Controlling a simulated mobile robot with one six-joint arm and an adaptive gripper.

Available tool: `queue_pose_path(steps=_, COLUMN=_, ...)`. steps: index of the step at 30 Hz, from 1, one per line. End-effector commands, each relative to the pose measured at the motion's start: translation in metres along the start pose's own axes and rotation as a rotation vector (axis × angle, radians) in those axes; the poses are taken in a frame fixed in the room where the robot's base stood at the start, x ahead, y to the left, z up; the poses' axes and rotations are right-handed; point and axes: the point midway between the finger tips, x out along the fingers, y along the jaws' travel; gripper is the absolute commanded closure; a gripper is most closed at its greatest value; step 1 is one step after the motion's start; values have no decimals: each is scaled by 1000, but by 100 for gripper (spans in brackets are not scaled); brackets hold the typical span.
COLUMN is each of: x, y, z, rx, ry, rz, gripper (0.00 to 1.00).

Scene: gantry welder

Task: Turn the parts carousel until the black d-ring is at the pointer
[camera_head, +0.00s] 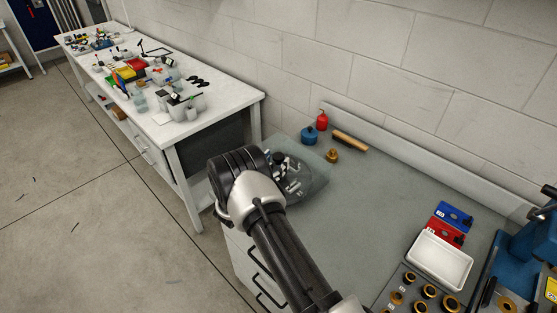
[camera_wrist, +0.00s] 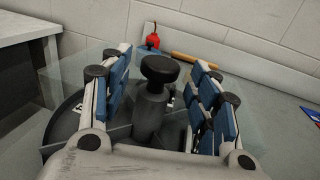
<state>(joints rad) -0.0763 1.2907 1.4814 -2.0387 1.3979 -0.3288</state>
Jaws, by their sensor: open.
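The parts carousel (camera_head: 297,190) is a dark round tray on the grey bench, partly behind my arm in the head view. Clear panels stand around it. In the wrist view its dark tray (camera_wrist: 67,128) shows with divider walls and a black centre post with a round knob (camera_wrist: 160,69). My gripper (camera_wrist: 160,88) is open, with one blue-padded finger on each side of the post, apart from the knob. I cannot make out the black d-ring or the pointer.
Behind the carousel stand a red bottle (camera_head: 322,121), a blue pot (camera_head: 308,136), a brass piece (camera_head: 332,156) and a wooden roller (camera_head: 350,140). A white tray (camera_head: 441,262) and blue machine (camera_head: 530,245) are at the right. The middle of the bench is clear.

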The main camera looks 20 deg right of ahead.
Motion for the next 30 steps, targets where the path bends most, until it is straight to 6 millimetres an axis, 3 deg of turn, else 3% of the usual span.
queue_pose_path(steps=6, x=24, y=0, z=0, rx=1, ry=0, rz=0, gripper=44)
queue_pose_path(steps=17, x=29, y=0, z=0, rx=1, ry=0, rz=1, gripper=44)
queue_pose_path(steps=30, x=28, y=0, z=0, rx=1, ry=0, rz=0, gripper=74)
